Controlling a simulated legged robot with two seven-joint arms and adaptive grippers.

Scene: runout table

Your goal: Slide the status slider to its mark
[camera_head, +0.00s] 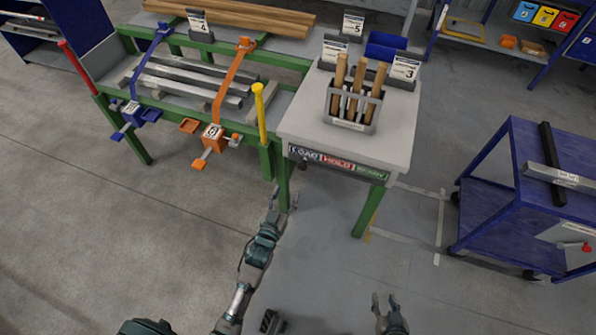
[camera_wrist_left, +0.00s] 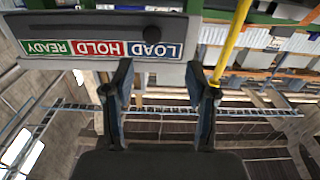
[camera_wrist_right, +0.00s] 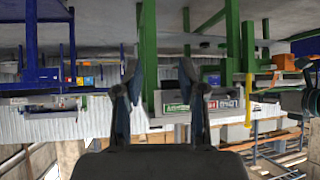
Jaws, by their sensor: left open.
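The status strip (camera_head: 335,163) on the front of the grey table carries blue LOAD, red HOLD and green READY labels. In the left wrist view the labels are upside down, and the slider's dark round knob (camera_wrist_left: 152,33) sits on a dark track (camera_wrist_left: 80,25) by the LOAD label (camera_wrist_left: 150,50). My left gripper (camera_head: 282,200) is open and empty, below and in front of the LOAD end; it appears apart from the knob. My right gripper (camera_head: 385,302) is open and empty, low at the bottom of the head view, well away from the strip. The right wrist view shows part of the strip (camera_wrist_right: 178,108).
A wooden-handled tool holder (camera_head: 352,106) stands on the grey table (camera_head: 400,142). A green rack (camera_head: 255,150) with metal bars and a yellow post (camera_head: 260,112) adjoins it at left. A blue cart (camera_head: 490,185) stands right. Floor before the table is clear.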

